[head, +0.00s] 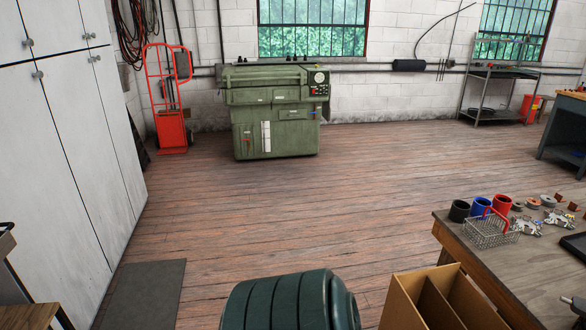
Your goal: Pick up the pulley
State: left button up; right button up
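Several small metal and copper-coloured parts (533,203) lie on the wooden workbench (497,267) at the right. They are too small for me to tell which one, if any, is the pulley. Silvery cast pieces (527,225) lie in front of them. Neither of my grippers is in view.
Black (459,211), blue (481,208) and red cups stand by a wire basket (490,232) with a red handle on the bench. A divided cardboard box (436,299) and a dark green ribbed drum-like thing (290,302) are in front. The middle floor is clear; cabinets (72,140) line the left.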

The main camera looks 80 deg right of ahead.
aim_at(518, 206)
jog(key=z, duration=4.2)
